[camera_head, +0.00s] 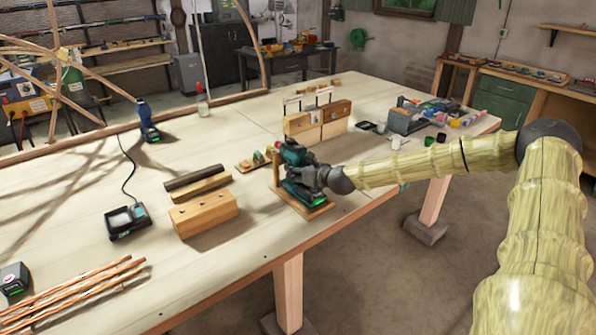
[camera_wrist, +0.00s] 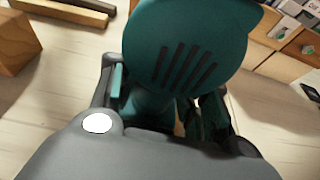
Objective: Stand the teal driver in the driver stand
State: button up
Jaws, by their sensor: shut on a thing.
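The teal driver (camera_head: 292,155) is upright at the near edge of the table, with its motor head up and its dark battery foot low. My gripper (camera_head: 308,174) is shut around its handle from the right. In the wrist view the driver's vented teal housing (camera_wrist: 185,45) fills the upper middle, between my fingers (camera_wrist: 165,108). The driver stand (camera_head: 318,212) is a wooden base with a post at its left. The driver's foot is directly over or on this base; I cannot tell whether it touches. The wrist view hides the foot and stand.
A wooden block (camera_head: 204,215) and dark bar (camera_head: 194,177) lie left of the stand. Wooden blocks with clamps (camera_head: 318,122) stand behind it. A blue driver (camera_head: 148,120) and a charger (camera_head: 127,221) are farther left. The table's front edge is close to the stand.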

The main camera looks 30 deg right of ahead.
jog(key=shift+f+b, duration=0.75)
jog(key=shift+b, duration=0.25)
dwell(1.2)
jog(key=o, duration=1.5)
jog(key=shift+o, duration=0.2)
